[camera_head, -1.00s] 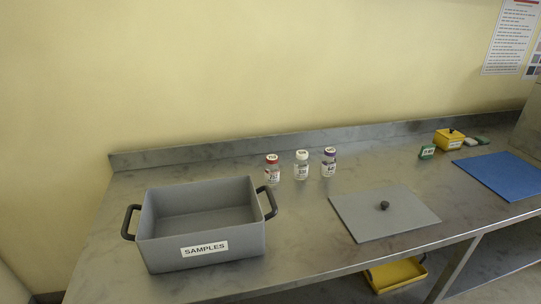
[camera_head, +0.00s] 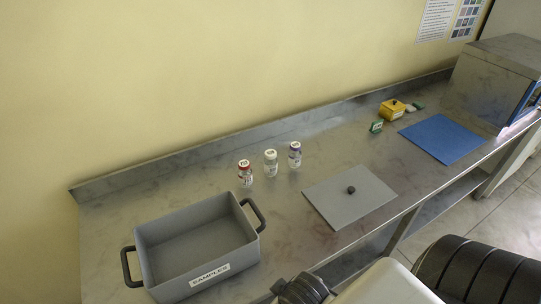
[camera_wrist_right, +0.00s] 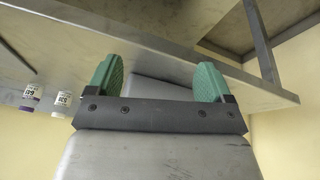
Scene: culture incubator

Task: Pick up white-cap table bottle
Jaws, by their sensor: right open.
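The white-cap bottle (camera_head: 270,163) stands upright on the steel bench, in the middle of a row of three. A red-cap bottle (camera_head: 245,174) is to its left and a purple-cap bottle (camera_head: 295,155) to its right. In the right wrist view the scene is upside down, and the white-cap bottle (camera_wrist_right: 62,101) and purple-cap bottle (camera_wrist_right: 31,95) show at the left edge. My right gripper (camera_wrist_right: 157,76) is open and empty, its green fingers apart, with the bottles off to one side. My left gripper is not in view.
An open grey SAMPLES bin (camera_head: 207,278) with black handles stands at the front left. A grey lid (camera_head: 330,208) with a black knob lies right of the bottles. Farther right are a blue mat (camera_head: 442,139), a yellow box (camera_head: 392,109) and a steel cabinet (camera_head: 495,70).

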